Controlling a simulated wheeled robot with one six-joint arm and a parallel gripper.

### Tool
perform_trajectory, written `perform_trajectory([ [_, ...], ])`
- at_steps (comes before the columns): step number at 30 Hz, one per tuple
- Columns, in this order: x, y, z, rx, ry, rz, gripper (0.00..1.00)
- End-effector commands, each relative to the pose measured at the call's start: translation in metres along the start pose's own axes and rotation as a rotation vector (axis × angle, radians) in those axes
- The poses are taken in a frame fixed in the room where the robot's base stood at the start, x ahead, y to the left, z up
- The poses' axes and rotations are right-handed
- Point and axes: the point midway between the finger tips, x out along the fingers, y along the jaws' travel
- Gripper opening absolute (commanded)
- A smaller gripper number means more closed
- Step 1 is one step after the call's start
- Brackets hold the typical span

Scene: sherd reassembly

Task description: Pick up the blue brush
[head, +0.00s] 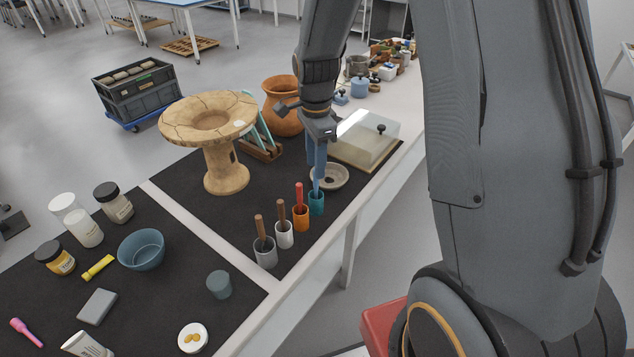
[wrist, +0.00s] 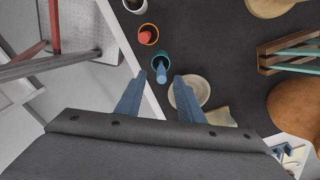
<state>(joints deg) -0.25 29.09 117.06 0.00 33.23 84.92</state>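The blue brush (head: 317,186) stands handle-up in a teal cup (head: 316,204), its lower part hidden inside. In the wrist view the brush handle (wrist: 161,75) rises from the teal cup (wrist: 160,57), pointing toward the camera. My gripper (head: 317,164) is above the cup, pointing down. In the wrist view its two blue fingers are spread apart, with the brush handle lined up in the gap between the fingertips (wrist: 160,79). No contact with the brush shows, and I cannot tell how far below the tips the handle starts.
An orange cup (head: 301,218) with a red-handled brush stands close beside the teal cup. White (head: 284,236) and grey (head: 265,254) cups with brown-handled tools continue the row. A shallow dish (head: 330,178) lies just behind. A pedestal vessel (head: 225,165) stands left. The table's pale edge is near.

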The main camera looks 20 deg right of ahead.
Motion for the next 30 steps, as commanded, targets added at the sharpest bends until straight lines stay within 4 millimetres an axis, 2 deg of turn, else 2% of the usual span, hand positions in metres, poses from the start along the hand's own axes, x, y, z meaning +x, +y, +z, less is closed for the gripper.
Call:
perform_trajectory([
  [6,0.011,-0.007,0.0,0.092,0.0,0.013,0.35],
  [17,0.041,-0.004,-0.001,0.093,-0.001,0.015,0.35],
  [25,0.072,-0.002,-0.002,0.092,-0.001,0.013,0.35],
  [30,0.083,-0.002,-0.002,0.092,-0.001,0.011,0.35],
])
